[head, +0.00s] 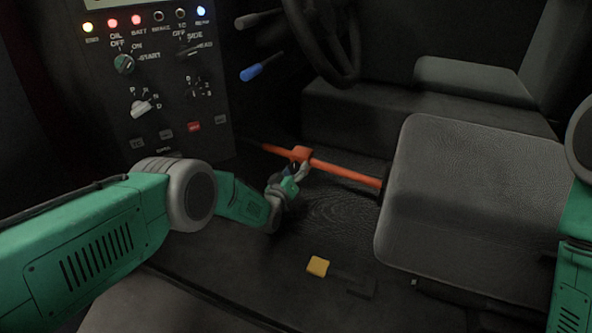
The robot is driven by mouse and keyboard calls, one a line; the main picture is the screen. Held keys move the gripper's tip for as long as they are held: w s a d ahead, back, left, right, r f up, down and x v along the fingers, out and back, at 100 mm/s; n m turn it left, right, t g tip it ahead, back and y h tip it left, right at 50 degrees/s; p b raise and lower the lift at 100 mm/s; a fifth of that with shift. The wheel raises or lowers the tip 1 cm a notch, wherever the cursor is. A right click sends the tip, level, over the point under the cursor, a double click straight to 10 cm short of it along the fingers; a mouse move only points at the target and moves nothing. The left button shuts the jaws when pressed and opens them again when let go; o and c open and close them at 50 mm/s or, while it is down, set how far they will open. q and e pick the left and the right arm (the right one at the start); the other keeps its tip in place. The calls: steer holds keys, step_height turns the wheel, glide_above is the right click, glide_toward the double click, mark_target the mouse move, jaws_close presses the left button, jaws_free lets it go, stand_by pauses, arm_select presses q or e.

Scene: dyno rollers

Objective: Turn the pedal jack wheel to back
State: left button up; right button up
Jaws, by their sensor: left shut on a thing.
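The pedal jack is an orange-red bar (345,172) low in the footwell, running from the dark area beneath the panel to the front of the seat. A thicker orange block (301,152) sits on it. My left gripper (298,170) is at the bar just below this block, shut on a part of the jack. The fingers are small and dark here. They partly hide what they hold, and I cannot make out the wheel's outline or its angle. My right gripper is out of view; only part of my right arm shows at the right edge.
A control panel (150,95) with knobs and lights stands at left. A steering wheel (322,45) and a blue-tipped lever (252,72) are above. A grey seat (470,190) closes the right side.

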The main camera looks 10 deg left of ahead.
mark_target(296, 162)
arm_select(q)
steer(key=shift+s+d+f+m, duration=0.15)
steer(key=shift+s+f+m, duration=0.15)
steer(key=shift+f+m, duration=0.3)
steer(key=o, duration=1.2)
steer(key=shift+w, duration=0.1)
steer(key=shift+c, duration=0.2)
steer(key=shift+w+r, duration=0.15)
steer(key=shift+r, duration=0.45)
step_height(296, 162, up, 9)
steer(key=shift+r, duration=0.1)
